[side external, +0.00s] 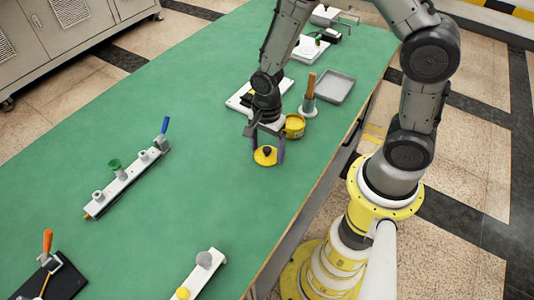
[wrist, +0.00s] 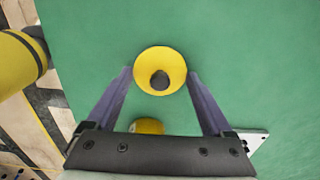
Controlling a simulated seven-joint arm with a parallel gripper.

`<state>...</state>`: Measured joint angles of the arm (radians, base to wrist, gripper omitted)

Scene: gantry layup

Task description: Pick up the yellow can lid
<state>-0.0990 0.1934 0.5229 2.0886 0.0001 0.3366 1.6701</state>
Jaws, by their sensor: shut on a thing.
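The yellow can lid (side external: 262,159) is a round disc with a dark knob in its middle. It also shows in the wrist view (wrist: 148,60), between my two fingertips. My gripper (side external: 267,157) is shut on the lid, with one finger at each side of its rim, as the wrist view also shows (wrist: 161,76). I cannot tell whether the lid touches the green table or is just above it. The yellow can (side external: 296,128) stands close behind my gripper, and part of it shows between the fingers in the wrist view (wrist: 147,126).
A grey tray (side external: 336,87) and a holder with an orange-brown handle (side external: 310,92) stand beyond the can. A white rail with a green knob and a blue handle (side external: 127,183) lies to the left. The green table (side external: 190,225) is clear around the lid.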

